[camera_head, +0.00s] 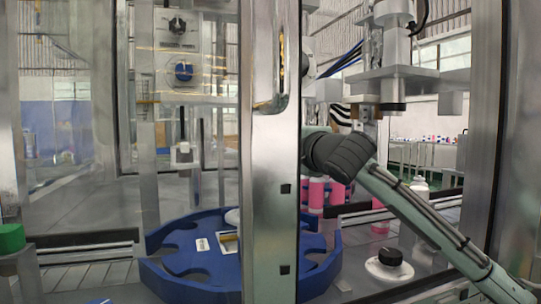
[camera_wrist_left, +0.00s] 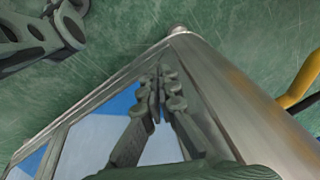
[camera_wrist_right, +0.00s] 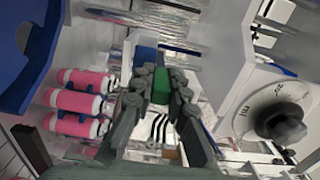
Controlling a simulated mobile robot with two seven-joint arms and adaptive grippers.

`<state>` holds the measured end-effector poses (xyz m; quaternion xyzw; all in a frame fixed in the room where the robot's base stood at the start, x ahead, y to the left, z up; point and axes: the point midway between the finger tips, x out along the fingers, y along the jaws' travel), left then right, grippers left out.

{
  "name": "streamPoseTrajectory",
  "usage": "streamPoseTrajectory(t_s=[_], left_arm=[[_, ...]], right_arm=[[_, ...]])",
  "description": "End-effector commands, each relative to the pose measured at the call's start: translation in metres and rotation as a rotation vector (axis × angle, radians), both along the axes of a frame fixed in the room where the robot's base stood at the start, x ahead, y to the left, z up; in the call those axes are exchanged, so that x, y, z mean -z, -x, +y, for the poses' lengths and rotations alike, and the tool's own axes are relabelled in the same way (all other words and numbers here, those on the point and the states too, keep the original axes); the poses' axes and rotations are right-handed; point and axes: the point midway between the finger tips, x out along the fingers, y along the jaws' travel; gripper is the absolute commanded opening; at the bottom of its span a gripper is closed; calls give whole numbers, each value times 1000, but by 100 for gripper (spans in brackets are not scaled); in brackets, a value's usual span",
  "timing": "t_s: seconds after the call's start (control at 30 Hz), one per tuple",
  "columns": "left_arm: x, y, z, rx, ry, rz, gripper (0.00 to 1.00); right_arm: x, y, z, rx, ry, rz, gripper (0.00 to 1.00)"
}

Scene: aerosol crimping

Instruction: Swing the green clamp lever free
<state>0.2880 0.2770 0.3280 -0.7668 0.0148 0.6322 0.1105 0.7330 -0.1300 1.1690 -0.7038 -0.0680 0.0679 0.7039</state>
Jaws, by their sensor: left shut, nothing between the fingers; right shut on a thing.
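My right gripper (camera_wrist_right: 161,84) is shut on the green block, one finger on each side. In the head view my right arm (camera_head: 390,195) reaches in from the right, and its fingers are hidden behind the metal door post. My left gripper (camera_wrist_left: 158,88) is shut and empty in the left wrist view, above a metal frame edge. My left arm is not seen in the head view.
A metal post (camera_head: 270,190) stands before the blue star-wheel (camera_head: 190,270). Pink cans (camera_wrist_right: 75,100) stand close left of my right gripper. A dial with a black knob (camera_wrist_right: 282,124) is at its right. A green-topped post (camera_head: 11,238) stands at far left.

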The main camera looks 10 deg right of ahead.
Motion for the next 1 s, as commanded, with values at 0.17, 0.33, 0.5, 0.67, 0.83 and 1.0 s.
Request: streamPoseTrajectory(t_s=[0.17, 0.33, 0.5, 0.67, 0.83, 1.0], left_arm=[[0, 0, 0, 0, 0, 0, 0], [0, 0, 0, 0, 0, -1, 0], [0, 0, 0, 0, 0, -1, 0], [0, 0, 0, 0, 0, -1, 0], [0, -1, 0, 0, 0, -1, 0], [0, -1, 0, 0, 0, -1, 0]], right_arm=[[1, -1, -3, 1, -1, 1, 0], [1, -5, -13, 4, 0, 4, 0], [1, -9, -25, 6, 0, 2, 0], [0, -9, -29, 6, 0, 2, 0], [0, -9, -28, 6, 0, 2, 0], [1, -12, -32, 7, 0, 2, 0]])
